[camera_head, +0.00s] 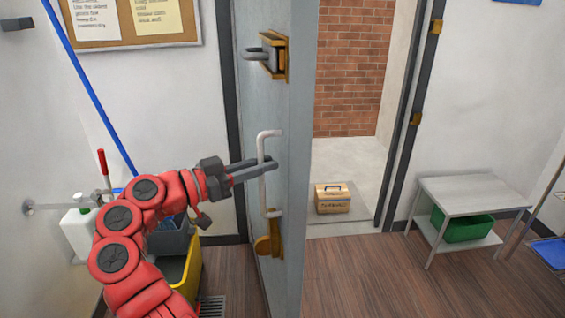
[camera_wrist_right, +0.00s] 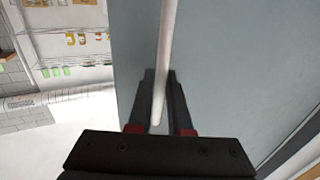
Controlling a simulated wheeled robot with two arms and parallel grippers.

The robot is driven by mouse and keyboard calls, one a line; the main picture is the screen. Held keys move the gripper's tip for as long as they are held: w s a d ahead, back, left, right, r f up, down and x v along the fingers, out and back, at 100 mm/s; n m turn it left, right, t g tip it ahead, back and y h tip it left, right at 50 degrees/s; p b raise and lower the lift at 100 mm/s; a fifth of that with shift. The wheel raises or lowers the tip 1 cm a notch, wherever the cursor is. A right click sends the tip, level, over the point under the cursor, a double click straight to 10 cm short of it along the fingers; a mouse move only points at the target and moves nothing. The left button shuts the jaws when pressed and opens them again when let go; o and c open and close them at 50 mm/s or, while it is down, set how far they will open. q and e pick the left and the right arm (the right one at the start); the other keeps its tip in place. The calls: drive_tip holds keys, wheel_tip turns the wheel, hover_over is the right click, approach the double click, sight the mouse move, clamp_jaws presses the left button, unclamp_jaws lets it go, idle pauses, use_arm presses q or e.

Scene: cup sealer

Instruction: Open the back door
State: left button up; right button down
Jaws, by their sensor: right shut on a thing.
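The grey back door (camera_head: 298,200) stands swung open into the room, seen nearly edge-on. Its pale vertical pull handle (camera_head: 263,190) is on the face toward the left. My right gripper (camera_head: 268,168) is shut on this handle at about mid-height, at the end of the red arm. In the right wrist view the handle bar (camera_wrist_right: 165,60) runs between the two dark fingers (camera_wrist_right: 160,100), in front of the grey door panel (camera_wrist_right: 230,70). A latch with a grey loop (camera_head: 268,55) sits higher on the door. My left gripper is not in view.
The doorway shows a brick wall (camera_head: 350,60) and a cardboard box (camera_head: 332,198) on the floor beyond. A low bench (camera_head: 478,187) with a green bin (camera_head: 463,226) stands right. A yellow mop bucket (camera_head: 192,265) is left of the door.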

drive_tip(key=shift+s+a, duration=0.1)
drive_tip(key=shift+a, duration=0.75)
drive_tip(key=c, duration=0.8)
unclamp_jaws()
drive_tip(key=shift+c, duration=0.2)
drive_tip(key=shift+a, duration=0.1)
drive_tip(key=v, duration=0.7)
drive_tip(key=shift+a+b, duration=0.15)
drive_tip(key=shift+b, duration=0.25)
drive_tip(key=shift+f, duration=0.1)
